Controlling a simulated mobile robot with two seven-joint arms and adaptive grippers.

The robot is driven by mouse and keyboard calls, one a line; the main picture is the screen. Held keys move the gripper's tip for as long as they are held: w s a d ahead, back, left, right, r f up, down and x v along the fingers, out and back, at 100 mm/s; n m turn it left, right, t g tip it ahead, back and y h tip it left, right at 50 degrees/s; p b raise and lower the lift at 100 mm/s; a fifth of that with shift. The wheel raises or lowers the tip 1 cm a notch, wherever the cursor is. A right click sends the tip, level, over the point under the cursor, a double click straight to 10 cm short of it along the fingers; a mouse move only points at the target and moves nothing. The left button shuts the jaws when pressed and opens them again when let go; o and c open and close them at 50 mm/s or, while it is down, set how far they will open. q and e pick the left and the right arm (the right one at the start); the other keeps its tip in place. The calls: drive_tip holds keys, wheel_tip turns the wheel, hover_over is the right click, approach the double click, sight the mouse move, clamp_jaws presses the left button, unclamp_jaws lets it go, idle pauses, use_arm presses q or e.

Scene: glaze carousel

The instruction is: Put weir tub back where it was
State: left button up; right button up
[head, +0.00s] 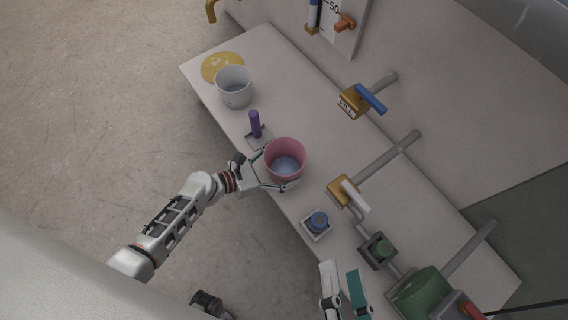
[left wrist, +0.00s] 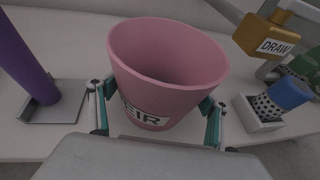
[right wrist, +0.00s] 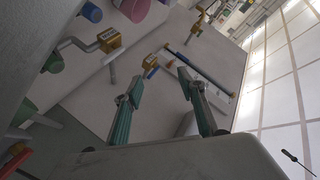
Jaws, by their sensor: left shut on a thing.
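The weir tub (head: 286,158) is a pink tub with a label ending in "EIR". It is upright at the near edge of the bench, and the head view shows a bluish inside. My left gripper (head: 273,169) is shut on it, with a finger on each side. The tub also fills the middle of the left wrist view (left wrist: 168,70). Whether its base touches the bench is hard to tell. My right gripper (head: 343,285) is open and empty at the bench's near right. It also shows with its fingers apart in the right wrist view (right wrist: 160,95).
A grey-white bucket (head: 234,88) stands by a yellow disc (head: 222,67) at the far left. A purple post (head: 255,124) stands left of the tub; a blue knob in a small tray (head: 317,223) is to its right. Valves on pipes (head: 355,100) line the back. A green vessel (head: 420,291) is at right.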

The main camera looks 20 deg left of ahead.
use_arm(q)
drive_tip(key=o, duration=1.2)
drive_tip(key=shift+f, duration=0.1)
drive_tip(key=shift+o, duration=0.2)
drive_tip(key=shift+s+a+r, duration=0.15)
drive_tip(key=shift+a+r, duration=0.05)
drive_tip(key=shift+r, duration=0.05)
drive_tip(key=p+v, duration=0.3)
drive_tip(key=v, duration=0.8)
drive_tip(key=shift+s, duration=0.25)
use_arm(e)
drive_tip(key=shift+w+d+n+g, duration=0.15)
drive_tip(key=shift+d+n, duration=0.5)
drive_tip(key=shift+n, duration=0.3)
drive_tip(key=shift+w+d+n+g, duration=0.15)
drive_tip(key=shift+d+n, duration=0.5)
drive_tip(key=shift+n, duration=0.3)
use_arm(q)
drive_tip(key=shift+a, duration=0.1)
